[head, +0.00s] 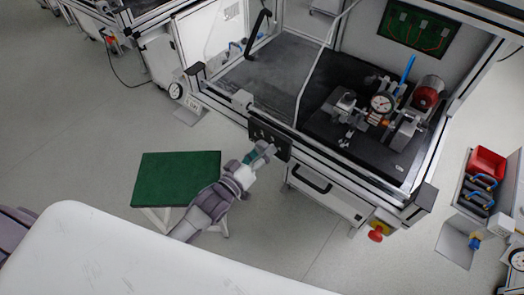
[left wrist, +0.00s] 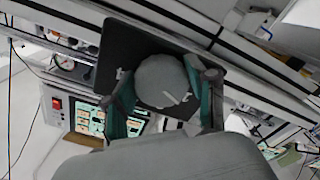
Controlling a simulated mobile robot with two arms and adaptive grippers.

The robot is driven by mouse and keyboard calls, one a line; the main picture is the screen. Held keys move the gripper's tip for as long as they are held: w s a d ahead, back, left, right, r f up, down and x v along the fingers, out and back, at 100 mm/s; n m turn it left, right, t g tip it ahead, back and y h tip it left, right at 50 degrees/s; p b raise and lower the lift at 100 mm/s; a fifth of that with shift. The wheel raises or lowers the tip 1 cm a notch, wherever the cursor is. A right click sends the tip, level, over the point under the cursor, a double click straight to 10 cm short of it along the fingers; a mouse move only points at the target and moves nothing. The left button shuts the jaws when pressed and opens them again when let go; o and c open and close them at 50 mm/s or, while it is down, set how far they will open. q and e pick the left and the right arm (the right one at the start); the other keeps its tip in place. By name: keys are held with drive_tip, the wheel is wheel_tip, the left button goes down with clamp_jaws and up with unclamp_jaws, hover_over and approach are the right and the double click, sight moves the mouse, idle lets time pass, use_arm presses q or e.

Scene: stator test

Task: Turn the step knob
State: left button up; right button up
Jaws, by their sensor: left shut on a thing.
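The step knob (left wrist: 163,80) is a round grey knob with a pale pointer line on its face. It sits on a black control panel (left wrist: 112,45) and fills the middle of the left wrist view. My left gripper (left wrist: 166,92) has one teal-padded finger on each side of the knob and is shut on it. In the head view my left gripper (head: 263,151) reaches up to the black panel (head: 284,149) on the front of the test bench, and it hides most of the knob there. My right gripper is not in view.
The test bench (head: 325,187) holds a stator rig with a dial gauge (head: 381,103). A red button (head: 376,234) sits low on its front. A green-topped stool (head: 178,178) stands left of my arm. A red bin (head: 486,163) is at right.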

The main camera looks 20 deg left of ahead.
use_arm(q)
drive_tip(key=shift+m, duration=0.3)
drive_tip(key=m, duration=0.3)
drive_tip(key=shift+a+m+p, duration=0.1)
drive_tip(key=shift+m+p, duration=0.2)
drive_tip(key=shift+p, duration=0.1)
drive_tip(key=shift+m, duration=2.2)
drive_tip(key=o, duration=1.2)
drive_tip(key=shift+c, duration=0.2)
drive_tip(key=v, duration=1.2)
